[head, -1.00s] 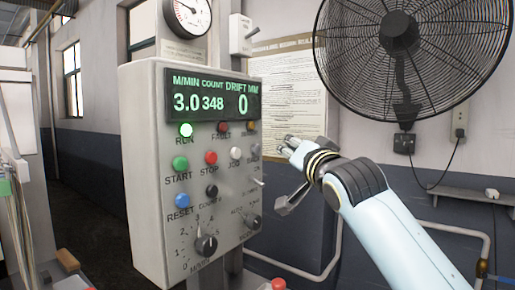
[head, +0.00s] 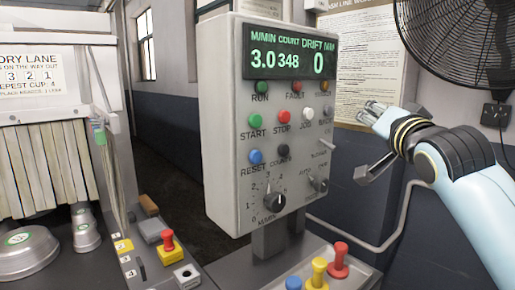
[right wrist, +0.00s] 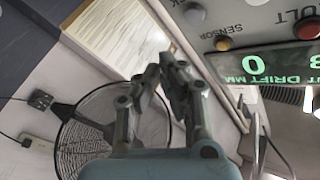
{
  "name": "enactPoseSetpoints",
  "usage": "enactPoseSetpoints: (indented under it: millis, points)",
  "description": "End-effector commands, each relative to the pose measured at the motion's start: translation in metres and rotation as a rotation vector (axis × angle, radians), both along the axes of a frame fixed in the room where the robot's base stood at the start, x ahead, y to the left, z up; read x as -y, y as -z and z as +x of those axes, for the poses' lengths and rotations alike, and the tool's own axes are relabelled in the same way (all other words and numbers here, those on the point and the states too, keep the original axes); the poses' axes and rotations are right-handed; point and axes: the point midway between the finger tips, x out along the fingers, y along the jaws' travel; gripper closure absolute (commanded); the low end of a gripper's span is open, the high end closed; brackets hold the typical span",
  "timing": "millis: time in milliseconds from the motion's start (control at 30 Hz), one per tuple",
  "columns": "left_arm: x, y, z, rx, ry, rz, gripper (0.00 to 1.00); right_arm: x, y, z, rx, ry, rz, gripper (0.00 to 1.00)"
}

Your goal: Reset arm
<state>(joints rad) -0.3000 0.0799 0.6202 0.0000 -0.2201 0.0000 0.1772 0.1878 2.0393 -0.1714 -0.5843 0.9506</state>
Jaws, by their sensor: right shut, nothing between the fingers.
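My right gripper (head: 372,108) is in the air just right of the grey control panel (head: 226,130), apart from its buttons. It also shows in the right wrist view (right wrist: 165,65), where its fingers are shut and hold nothing. My right arm (head: 465,190) comes in from the lower right. The panel's display (head: 290,58) reads 3.0, 348 and 0. The RUN lamp (head: 262,87) is dark green and looks unlit. My left gripper is not in view.
A black fan (head: 465,45) hangs on the wall at upper right, behind my arm. A notice sheet (head: 365,60) is on the wall. Yellow (head: 318,275) and red (head: 339,260) knobs stand below the panel. Metal cups (head: 25,252) are at lower left.

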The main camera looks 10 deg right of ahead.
Motion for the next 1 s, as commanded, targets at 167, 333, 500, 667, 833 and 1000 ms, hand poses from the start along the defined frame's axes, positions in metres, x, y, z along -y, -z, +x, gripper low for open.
enactPoseSetpoints:
  millis: [167, 333, 500, 667, 833, 1000]
  points:
    - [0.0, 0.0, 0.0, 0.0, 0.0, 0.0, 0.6, -0.003, 0.079, -0.041, -0.255, 0.014, -0.108, 1.0]
    - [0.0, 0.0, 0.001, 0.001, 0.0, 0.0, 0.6, -0.012, 0.182, -0.131, -0.659, -0.047, -0.299, 1.0]
    - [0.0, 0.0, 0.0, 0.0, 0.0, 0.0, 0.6, -0.021, 0.239, -0.216, -0.95, -0.167, -0.439, 1.0]
    - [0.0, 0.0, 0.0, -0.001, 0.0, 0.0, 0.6, -0.028, 0.267, -0.28, -1.137, -0.283, -0.528, 1.0]
    - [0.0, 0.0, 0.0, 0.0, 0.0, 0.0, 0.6, -0.035, 0.283, -0.341, -1.298, -0.413, -0.6, 1.0]
    - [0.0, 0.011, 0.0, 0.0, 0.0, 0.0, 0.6, -0.034, 0.331, -0.352, -1.364, -0.464, -0.616, 1.0]
